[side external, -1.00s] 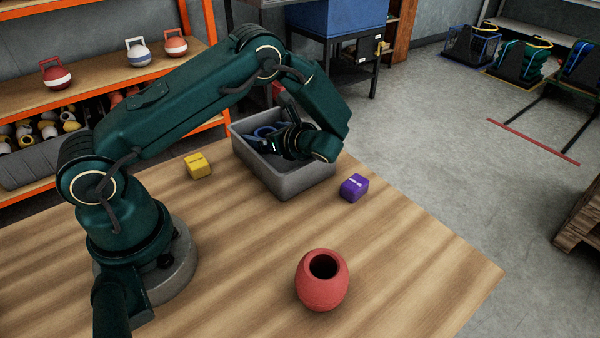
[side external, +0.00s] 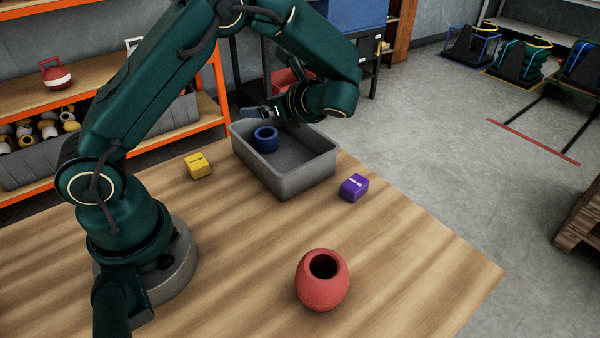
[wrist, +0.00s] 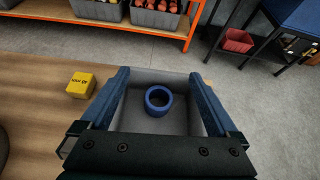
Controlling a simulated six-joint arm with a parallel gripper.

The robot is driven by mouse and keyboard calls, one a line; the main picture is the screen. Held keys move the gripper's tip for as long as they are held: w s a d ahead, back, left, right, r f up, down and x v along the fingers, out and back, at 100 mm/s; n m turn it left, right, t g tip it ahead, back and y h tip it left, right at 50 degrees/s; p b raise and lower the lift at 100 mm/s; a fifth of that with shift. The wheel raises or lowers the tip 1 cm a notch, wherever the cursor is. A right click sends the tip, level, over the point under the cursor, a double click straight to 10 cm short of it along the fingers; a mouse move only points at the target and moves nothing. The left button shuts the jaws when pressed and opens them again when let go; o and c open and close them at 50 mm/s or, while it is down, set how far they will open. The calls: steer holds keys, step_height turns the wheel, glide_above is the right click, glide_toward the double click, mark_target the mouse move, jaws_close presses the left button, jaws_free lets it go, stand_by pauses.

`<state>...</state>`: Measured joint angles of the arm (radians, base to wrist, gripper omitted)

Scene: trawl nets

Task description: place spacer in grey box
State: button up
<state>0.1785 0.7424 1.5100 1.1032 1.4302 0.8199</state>
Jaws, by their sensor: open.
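The spacer is a blue ring (side external: 265,140) lying inside the grey box (side external: 295,182), near its left end. In the wrist view the spacer (wrist: 158,98) sits on the floor of the grey box (wrist: 163,76), its hole facing up. My gripper (side external: 254,112) is above the box, raised clear of the spacer. In the wrist view its two blue fingers (wrist: 160,82) are spread wide with nothing between them in their grip.
A yellow block (side external: 198,166) is left of the box and a purple block (side external: 354,187) right of it. A red vase (side external: 322,280) stands near the table front. An orange shelf (side external: 215,85) is behind. Much of the wooden table is bare.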

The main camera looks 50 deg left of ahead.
steer(key=s+d+r+n+t+h, duration=0.2)
steer(key=s+d+n+t+h, duration=0.1)
steer(key=s+d+n+h, duration=0.3)
steer(key=s+d+r+n+t+h, duration=0.2)
steer(key=s+d+r+n+h, duration=0.1)
steer(key=s+d+n+h, duration=0.3)
steer(key=s+d+n, duration=0.2)
steer(key=d+n, duration=0.2)
steer(key=n, duration=0.1)
steer(key=shift+s+r+t+h, duration=0.2)
steer(key=shift+r+t+h, duration=0.05)
steer(key=shift+t+h, duration=0.15)
